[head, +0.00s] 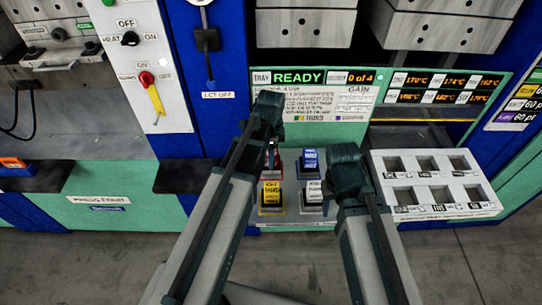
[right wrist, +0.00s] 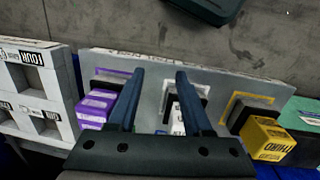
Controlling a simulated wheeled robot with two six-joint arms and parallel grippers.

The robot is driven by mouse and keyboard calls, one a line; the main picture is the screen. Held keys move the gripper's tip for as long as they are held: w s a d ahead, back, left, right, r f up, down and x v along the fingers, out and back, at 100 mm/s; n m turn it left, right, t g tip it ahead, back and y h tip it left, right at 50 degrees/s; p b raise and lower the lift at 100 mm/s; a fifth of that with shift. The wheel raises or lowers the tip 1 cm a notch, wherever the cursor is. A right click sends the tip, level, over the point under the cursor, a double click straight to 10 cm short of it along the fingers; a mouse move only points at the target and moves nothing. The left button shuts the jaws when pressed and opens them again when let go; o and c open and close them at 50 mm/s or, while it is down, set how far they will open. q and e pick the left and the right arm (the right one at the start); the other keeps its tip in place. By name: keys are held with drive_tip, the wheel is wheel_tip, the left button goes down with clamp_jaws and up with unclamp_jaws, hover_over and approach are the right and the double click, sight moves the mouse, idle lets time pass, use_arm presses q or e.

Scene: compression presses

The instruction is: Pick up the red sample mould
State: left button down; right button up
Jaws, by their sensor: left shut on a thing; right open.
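The red sample mould (head: 272,158) shows only as a small red patch in the head view, at the back left of the grey tray (head: 291,163). My left gripper (head: 271,143) is shut on it from above, and its fingers hide most of it. I cannot tell whether the mould is clear of the tray. My right gripper (head: 347,170) is over the right part of the tray. In the right wrist view its fingers (right wrist: 160,72) are apart, with a white mould (right wrist: 178,120) seen below and between them, not gripped.
Blue (head: 310,158) and yellow (head: 271,196) moulds stand on the tray. A purple mould (right wrist: 97,105) shows in the right wrist view. A white rack with square openings (head: 436,191) is at right. The press panel (head: 316,103), reading READY, is behind.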

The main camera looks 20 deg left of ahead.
use_arm(q)
wheel_tip(320, 180, up, 9)
drive_tip(key=p, duration=0.8)
drive_tip(key=shift+f, duration=0.15)
